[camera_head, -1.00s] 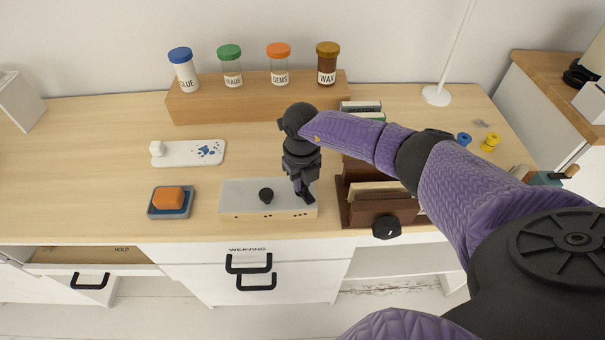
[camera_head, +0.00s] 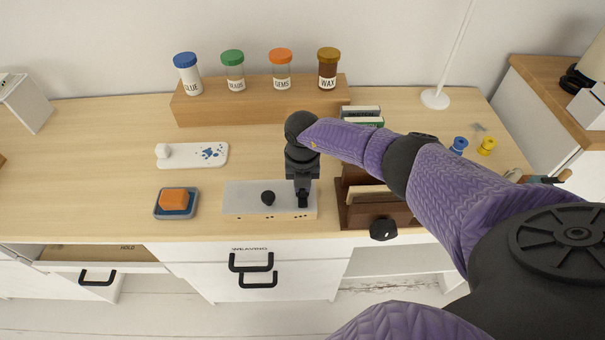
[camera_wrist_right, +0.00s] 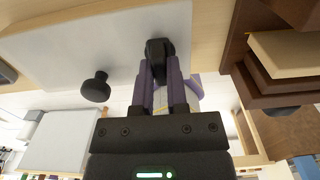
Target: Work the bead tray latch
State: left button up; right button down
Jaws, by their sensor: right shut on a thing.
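The bead tray (camera_head: 240,198) is a wooden box with a pale grey lid, near the front edge of the desk. A black round knob (camera_head: 268,198) stands at the middle of its lid; the knob also shows in the right wrist view (camera_wrist_right: 96,87). My right gripper (camera_head: 303,200) is over the right end of the lid. In the right wrist view its fingers (camera_wrist_right: 160,75) are shut on a small black latch piece (camera_wrist_right: 159,48), which they partly hide. My left gripper is not in view.
A brown wooden organizer (camera_head: 375,215) stands just right of the tray. An orange block in a blue dish (camera_head: 176,202) is to the left. A wooden rack (camera_head: 255,103) with several jars is behind. The desk left of the dish is clear.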

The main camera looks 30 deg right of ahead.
dwell(0.3)
jog(key=c, duration=0.6)
grip_release()
jog(key=shift+c, duration=0.2)
notch_tip(320, 180, up, 9)
jog(key=p, duration=0.4)
jog(key=shift+r, duration=0.45)
